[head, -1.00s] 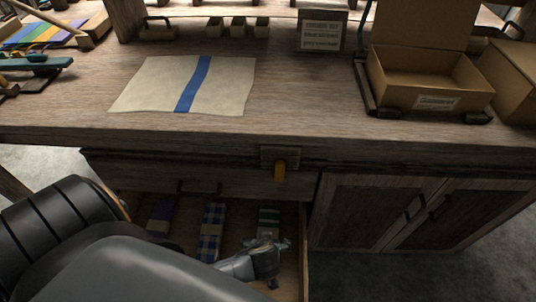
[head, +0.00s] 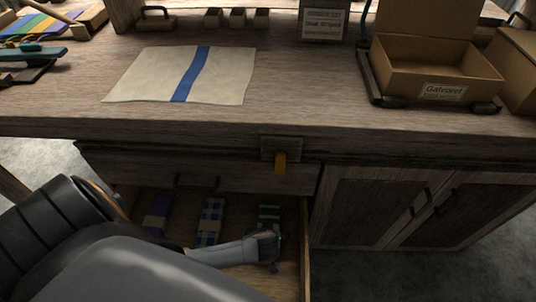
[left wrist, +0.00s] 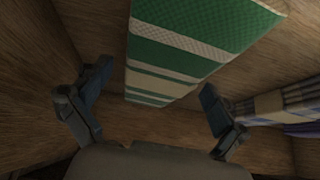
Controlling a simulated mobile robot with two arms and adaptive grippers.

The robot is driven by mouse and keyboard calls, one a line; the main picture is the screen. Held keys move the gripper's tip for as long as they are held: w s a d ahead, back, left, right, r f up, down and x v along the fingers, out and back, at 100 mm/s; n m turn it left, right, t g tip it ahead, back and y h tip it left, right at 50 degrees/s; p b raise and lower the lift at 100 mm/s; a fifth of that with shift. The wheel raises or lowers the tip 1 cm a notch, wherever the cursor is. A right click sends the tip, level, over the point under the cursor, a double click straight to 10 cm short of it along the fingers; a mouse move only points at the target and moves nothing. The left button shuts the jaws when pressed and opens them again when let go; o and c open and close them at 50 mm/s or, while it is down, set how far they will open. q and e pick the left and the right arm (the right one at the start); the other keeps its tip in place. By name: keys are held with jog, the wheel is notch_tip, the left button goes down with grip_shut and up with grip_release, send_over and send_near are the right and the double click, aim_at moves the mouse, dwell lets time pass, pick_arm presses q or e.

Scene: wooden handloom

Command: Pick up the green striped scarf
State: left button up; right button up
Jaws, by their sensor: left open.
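The green striped scarf (left wrist: 185,45), folded, with green and cream bands, lies in the open drawer (head: 305,250). In the head view the scarf (head: 269,215) is at the right end of the row, its near part hidden by my arm. My left gripper (left wrist: 150,105) is open in the left wrist view, with a finger on each side of the scarf's near end. It is not closed on the scarf. In the head view my left gripper (head: 268,250) is inside the drawer, just in front of the scarf. My right gripper is not in view.
A blue checked scarf (head: 210,215) and a purple scarf (head: 158,215) lie left of the green one in the drawer. The drawer's right wall is close to the gripper. Above, the table holds a cream cloth (head: 140,75) and an open cardboard box (head: 432,75).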

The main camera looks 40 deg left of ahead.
pick_arm(q)
jog(key=shift+w+a+f, duration=0.1)
jog(key=shift+f, duration=0.05)
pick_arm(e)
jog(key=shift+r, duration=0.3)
pick_arm(q)
jog(key=shift+c, duration=0.4)
jog(key=c, duration=1.2)
jog(key=shift+c, duration=0.2)
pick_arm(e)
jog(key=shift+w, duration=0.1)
